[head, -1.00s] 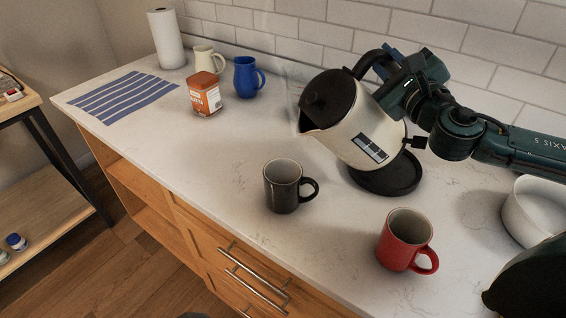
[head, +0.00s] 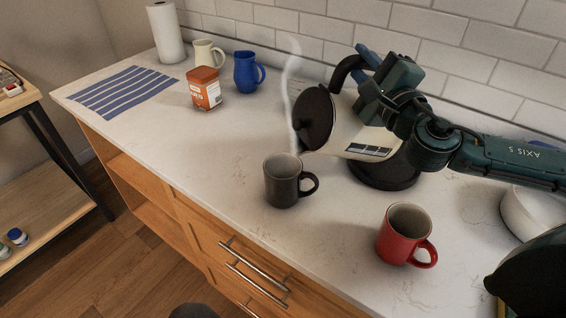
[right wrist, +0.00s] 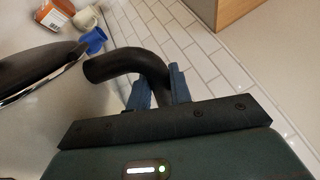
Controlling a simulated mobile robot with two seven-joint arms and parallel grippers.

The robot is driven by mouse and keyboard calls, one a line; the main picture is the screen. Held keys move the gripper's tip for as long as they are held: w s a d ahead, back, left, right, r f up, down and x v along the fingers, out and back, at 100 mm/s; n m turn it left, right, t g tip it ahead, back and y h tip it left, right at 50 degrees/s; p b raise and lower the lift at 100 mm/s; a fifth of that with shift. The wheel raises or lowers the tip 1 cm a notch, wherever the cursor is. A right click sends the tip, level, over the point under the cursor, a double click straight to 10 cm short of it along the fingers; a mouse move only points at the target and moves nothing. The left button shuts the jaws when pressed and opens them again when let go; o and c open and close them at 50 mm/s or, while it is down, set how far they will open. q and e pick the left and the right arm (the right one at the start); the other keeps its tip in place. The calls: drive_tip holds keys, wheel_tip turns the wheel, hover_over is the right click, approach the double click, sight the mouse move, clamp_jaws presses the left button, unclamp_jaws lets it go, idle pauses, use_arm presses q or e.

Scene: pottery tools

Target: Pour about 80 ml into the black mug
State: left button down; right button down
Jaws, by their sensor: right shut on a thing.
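The black mug (head: 283,184) stands upright on the counter, its handle to the right. A cream kettle (head: 347,132) with a black lid (head: 314,118) is tilted far to the left, its spout just above and right of the mug's rim. Steam rises by the lid and spout. I cannot make out a stream or the level in the mug. My right gripper (head: 363,75) is shut on the kettle's black handle, which also shows between the fingers in the right wrist view (right wrist: 130,65). My left gripper is not in view.
A red mug (head: 404,236) stands front right, near a white bowl (head: 532,212). An orange tin (head: 205,89), a blue mug (head: 247,72), a cream mug (head: 207,54), a paper roll (head: 166,34) and a striped cloth (head: 124,93) are further left.

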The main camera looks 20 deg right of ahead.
sight(347, 60)
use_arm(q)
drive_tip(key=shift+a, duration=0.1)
use_arm(e)
drive_tip(key=shift+s+a+r+n, duration=0.1)
drive_tip(key=shift+a+r+n, duration=0.25)
drive_tip(key=shift+a+n, duration=0.2)
drive_tip(key=shift+a+r+p, duration=0.15)
drive_tip(key=shift+a+p, duration=0.1)
drive_tip(key=shift+p, duration=0.2)
drive_tip(key=shift+a+r+n+y+p, duration=0.15)
drive_tip(key=shift+a+n+y+p, duration=0.1)
drive_tip(key=shift+a+y+p, duration=0.2)
drive_tip(key=shift+s+a+r+n+p, duration=0.15)
drive_tip(key=shift+a+n+p, duration=0.15)
drive_tip(key=shift+a+p, duration=0.1)
drive_tip(key=shift+a+r+p, duration=0.1)
drive_tip(key=shift+a+p, duration=0.2)
drive_tip(key=shift+a+r+n+p, duration=0.1)
drive_tip(key=shift+a+n+p, duration=0.2)
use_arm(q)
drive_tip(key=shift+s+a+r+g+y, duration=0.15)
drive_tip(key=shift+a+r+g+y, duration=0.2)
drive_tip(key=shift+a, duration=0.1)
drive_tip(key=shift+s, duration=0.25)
use_arm(e)
drive_tip(key=shift+s+a, duration=0.1)
drive_tip(key=shift+a, duration=0.1)
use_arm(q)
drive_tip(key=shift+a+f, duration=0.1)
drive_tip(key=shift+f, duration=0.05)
